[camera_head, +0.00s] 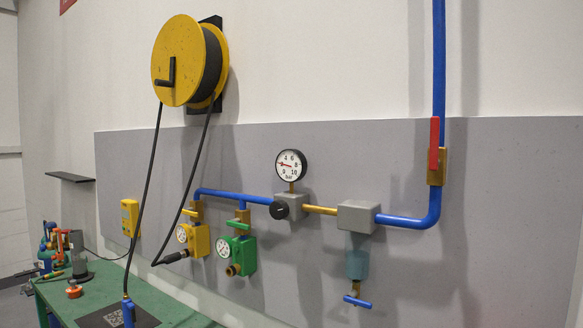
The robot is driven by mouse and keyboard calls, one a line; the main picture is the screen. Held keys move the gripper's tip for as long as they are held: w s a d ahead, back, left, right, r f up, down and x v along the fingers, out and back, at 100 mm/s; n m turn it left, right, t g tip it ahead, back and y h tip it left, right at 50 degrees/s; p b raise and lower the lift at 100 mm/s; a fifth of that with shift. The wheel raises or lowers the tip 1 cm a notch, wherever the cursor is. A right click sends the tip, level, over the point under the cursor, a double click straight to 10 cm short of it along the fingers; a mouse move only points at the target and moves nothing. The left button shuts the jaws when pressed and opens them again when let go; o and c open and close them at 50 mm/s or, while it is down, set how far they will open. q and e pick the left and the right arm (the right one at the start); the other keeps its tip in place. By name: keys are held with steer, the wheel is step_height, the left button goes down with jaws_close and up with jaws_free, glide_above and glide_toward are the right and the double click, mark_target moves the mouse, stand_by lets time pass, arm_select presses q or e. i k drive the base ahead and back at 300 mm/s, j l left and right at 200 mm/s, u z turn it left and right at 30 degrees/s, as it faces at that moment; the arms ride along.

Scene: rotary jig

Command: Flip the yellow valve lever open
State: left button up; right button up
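The yellow valve lever (190,213) sits on a small brass valve body (197,206) on the left drop of the blue pipe. It looks to lie across the vertical drop, but it is small here and its exact angle is hard to tell. Below it hangs a yellow regulator (197,241) with a round gauge. A black hose (190,175) passes close to the lever and meets a dark fitting at the regulator. Neither of my grippers is in view.
A green lever (237,224) sits right of it above a green regulator (243,256). A red lever (434,143) stands upright on the right pipe. A yellow hose reel (177,62) hangs above. A green bench (188,316) stands lower left. The grey panel at right is bare.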

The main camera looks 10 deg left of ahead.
mark_target(188, 211)
steer(key=i+j+u, duration=0.85)
